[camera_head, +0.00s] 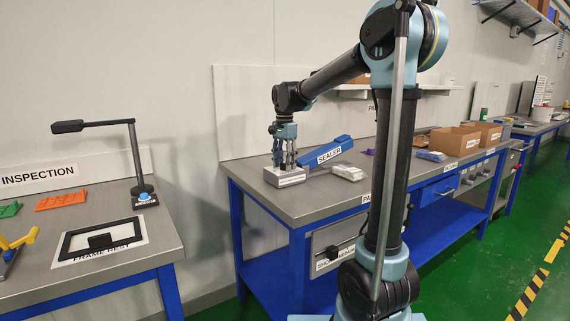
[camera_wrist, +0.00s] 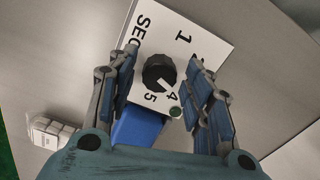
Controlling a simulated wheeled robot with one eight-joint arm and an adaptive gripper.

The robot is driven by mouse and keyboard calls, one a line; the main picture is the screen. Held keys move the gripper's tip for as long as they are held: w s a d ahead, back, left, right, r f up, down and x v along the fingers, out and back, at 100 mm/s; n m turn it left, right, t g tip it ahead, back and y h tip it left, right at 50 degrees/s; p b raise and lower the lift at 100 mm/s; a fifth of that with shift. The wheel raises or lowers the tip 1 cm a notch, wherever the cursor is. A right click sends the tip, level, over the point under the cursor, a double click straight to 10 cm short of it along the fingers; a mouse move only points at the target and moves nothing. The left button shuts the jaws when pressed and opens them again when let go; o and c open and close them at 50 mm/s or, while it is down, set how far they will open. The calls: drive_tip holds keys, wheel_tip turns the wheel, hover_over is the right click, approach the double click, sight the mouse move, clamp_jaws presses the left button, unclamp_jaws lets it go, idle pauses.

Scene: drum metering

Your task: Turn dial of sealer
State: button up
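The sealer (camera_head: 330,153) stands on the grey bench, with a blue arm bearing a SEALER label and a pale base. Its black dial (camera_wrist: 159,73) shows in the wrist view on a white plate (camera_wrist: 196,43) marked SEC, 1, 4 and 5. The dial's white pointer line points toward the 4. A small green button (camera_wrist: 175,111) is beside the 4. My gripper (camera_wrist: 160,82) is open, pointing down over the sealer, with one finger on each side of the dial and visible gaps to it. In the head view my gripper (camera_head: 285,158) hides most of the dial plate.
A white packet stack (camera_head: 348,172) lies beside the sealer; it also shows in the wrist view (camera_wrist: 48,131). Cardboard boxes (camera_head: 455,141) stand farther right on the bench. The inspection table (camera_head: 130,275) with a lamp (camera_head: 137,165) is at left. A wall panel is behind the sealer.

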drive_tip(key=c, duration=0.8)
drive_tip(key=shift+o, duration=0.2)
drive_tip(key=shift+n, duration=2)
drive_tip(key=o, duration=1.1)
drive_tip(key=shift+r, duration=0.1)
